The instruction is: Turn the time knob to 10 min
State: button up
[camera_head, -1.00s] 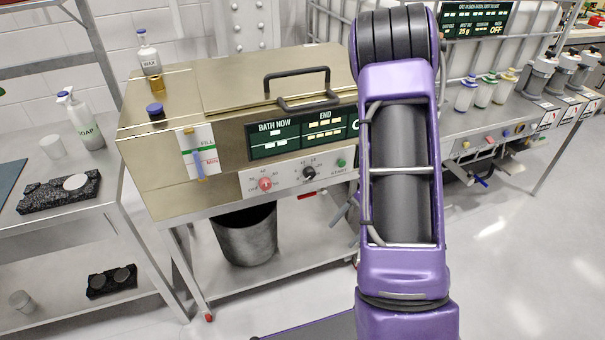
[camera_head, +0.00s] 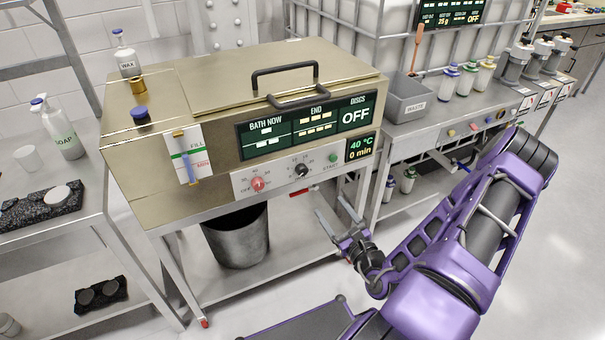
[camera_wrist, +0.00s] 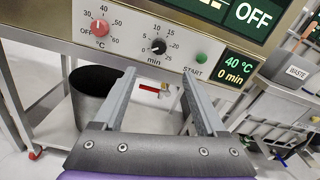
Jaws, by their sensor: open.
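The time knob is the black knob (camera_head: 301,170) marked "min" on the front panel of the brass-coloured bath machine (camera_head: 262,120). In the wrist view the black knob (camera_wrist: 158,46) sits above and between my fingers, inside a numbered scale. The small display (camera_head: 360,148) right of it reads 40 °C and 0 min. The red °C knob (camera_head: 258,184) is left of it and the green START button (camera_head: 332,157) right of it. My gripper (camera_head: 337,222) is open and empty, below and in front of the panel, apart from the knob.
A grey bin (camera_head: 238,240) stands on the lower shelf under the machine. A red-handled valve (camera_wrist: 153,88) is below the panel. A WASTE tray (camera_head: 410,98) stands on the bench at right. The floor in front is clear.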

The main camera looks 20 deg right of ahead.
aim_at(303, 172)
jog(key=w, duration=0.5)
jog(key=w+b, duration=0.1)
jog(key=w, duration=1)
jog(key=shift+w+a+b, duration=0.25)
jog(key=shift+a+b, duration=0.05)
jog(key=shift+c, duration=0.3)
grip_shut()
